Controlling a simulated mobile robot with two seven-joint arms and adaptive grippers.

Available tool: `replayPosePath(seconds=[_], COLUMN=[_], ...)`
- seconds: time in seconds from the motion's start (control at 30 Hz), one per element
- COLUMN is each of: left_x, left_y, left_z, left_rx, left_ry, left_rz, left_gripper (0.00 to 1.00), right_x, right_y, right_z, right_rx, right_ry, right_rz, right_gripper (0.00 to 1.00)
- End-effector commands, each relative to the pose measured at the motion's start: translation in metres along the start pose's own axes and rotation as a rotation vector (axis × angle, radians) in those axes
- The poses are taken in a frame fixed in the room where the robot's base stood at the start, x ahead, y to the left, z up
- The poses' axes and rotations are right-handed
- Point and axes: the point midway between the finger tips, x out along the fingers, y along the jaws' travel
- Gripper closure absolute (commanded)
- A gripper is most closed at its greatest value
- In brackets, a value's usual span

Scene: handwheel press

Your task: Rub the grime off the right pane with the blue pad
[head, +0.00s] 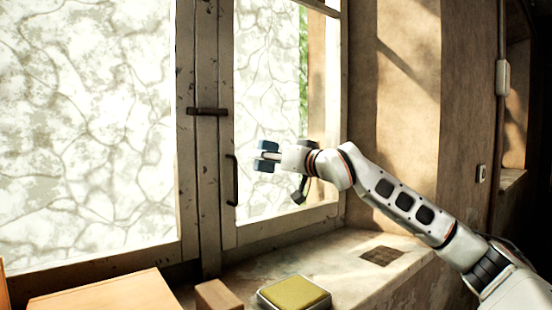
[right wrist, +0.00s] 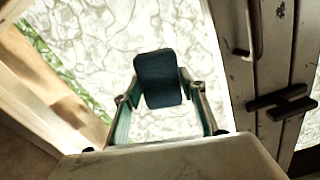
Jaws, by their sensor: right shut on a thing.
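The right pane (head: 268,90) is covered in pale, veined grime over most of its face. A strip along its right edge is clear, with green and brown showing through. My right gripper (head: 265,157) is in front of the lower middle of this pane, shut on the dark blue pad (head: 267,145). In the right wrist view the pad (right wrist: 158,78) sits between the teal fingers, before the grimy glass (right wrist: 100,40). I cannot tell whether the pad touches the glass. My left gripper is not in view.
The left pane (head: 85,120) is also veined with grime. A latch (head: 207,111) and handle (head: 232,180) stick out left of my gripper. On the sill are a yellow sponge in a tray (head: 295,293), a wooden block (head: 217,297) and a dark grate (head: 380,255).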

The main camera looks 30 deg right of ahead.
Motion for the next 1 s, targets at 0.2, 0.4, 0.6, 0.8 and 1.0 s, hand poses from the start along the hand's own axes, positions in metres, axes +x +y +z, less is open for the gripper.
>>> replayPosePath(seconds=[0.2,0.4,0.6,0.8,1.0], left_x=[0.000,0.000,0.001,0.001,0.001], left_y=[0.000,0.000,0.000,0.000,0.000], left_z=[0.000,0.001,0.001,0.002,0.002], left_rx=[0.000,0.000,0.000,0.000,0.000], left_ry=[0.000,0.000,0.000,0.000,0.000], left_rz=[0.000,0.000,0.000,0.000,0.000], left_gripper=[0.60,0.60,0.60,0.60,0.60], right_x=[0.001,0.000,-0.001,-0.001,-0.001], right_y=[-0.006,-0.017,-0.033,-0.040,-0.050], right_z=[0.002,0.005,0.008,0.010,0.013], right_rx=[0.001,0.000,0.000,0.001,0.000], right_ry=[-0.002,-0.002,-0.001,-0.001,-0.002], right_rz=[-0.002,-0.004,-0.004,-0.002,-0.004], right_gripper=[0.76,0.76,0.76,0.76,0.76])
